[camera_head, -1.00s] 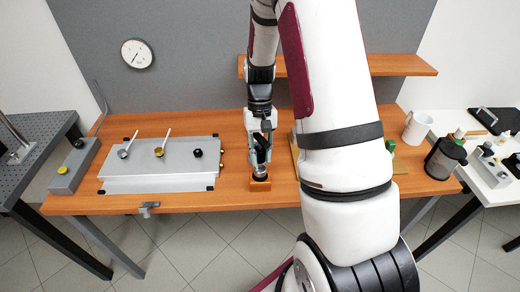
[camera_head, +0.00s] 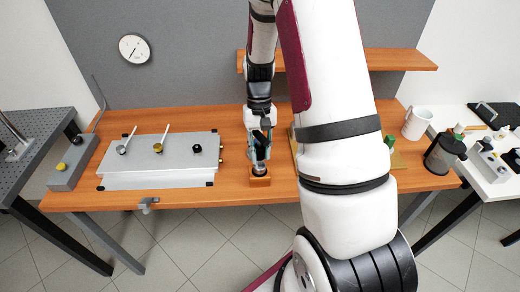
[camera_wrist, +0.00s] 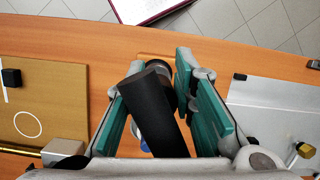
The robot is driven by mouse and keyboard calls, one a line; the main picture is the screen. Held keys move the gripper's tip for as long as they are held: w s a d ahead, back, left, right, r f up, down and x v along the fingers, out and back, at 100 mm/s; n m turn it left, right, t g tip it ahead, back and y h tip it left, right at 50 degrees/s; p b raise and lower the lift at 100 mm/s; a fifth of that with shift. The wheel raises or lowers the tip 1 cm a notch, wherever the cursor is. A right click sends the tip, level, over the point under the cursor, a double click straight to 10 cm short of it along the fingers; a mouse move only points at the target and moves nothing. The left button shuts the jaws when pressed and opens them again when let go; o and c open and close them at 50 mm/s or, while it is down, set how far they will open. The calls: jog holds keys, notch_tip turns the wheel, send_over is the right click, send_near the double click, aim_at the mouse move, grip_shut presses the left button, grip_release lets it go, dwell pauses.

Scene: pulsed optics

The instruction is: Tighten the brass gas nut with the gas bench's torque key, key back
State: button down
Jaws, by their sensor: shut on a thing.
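My gripper (camera_head: 259,152) points down at the front middle of the wooden bench. It is shut on the torque key, whose thick black handle (camera_wrist: 155,105) lies between the teal fingers in the wrist view and looks tilted there. The key's lower end is over or in a small orange-brown block (camera_head: 260,182); I cannot tell whether it is seated. Small brass fittings (camera_head: 221,148) stick out of the right side of the silver gas box. I cannot tell which is the gas nut.
The silver box (camera_head: 120,181) with levers and knobs stands left of my gripper. A tan board (camera_wrist: 60,85) lies on the other side. A white mug (camera_head: 417,123) and a dark canister (camera_head: 444,154) stand at the right end. A shelf (camera_head: 400,61) is behind.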

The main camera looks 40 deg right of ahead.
jog(key=shift+f, duration=0.4)
jog(key=shift+w+d+f+b, duration=0.15)
jog(key=shift+f+b, duration=0.25)
jog(key=shift+f, duration=0.55)
jog(key=c, duration=1.3)
grip_release()
jog(key=shift+c, duration=0.2)
jog(key=v, duration=1.1)
jog(key=shift+r, duration=0.35)
jog(key=shift+r+p, duration=0.65)
jog(key=shift+r, duration=1.45)
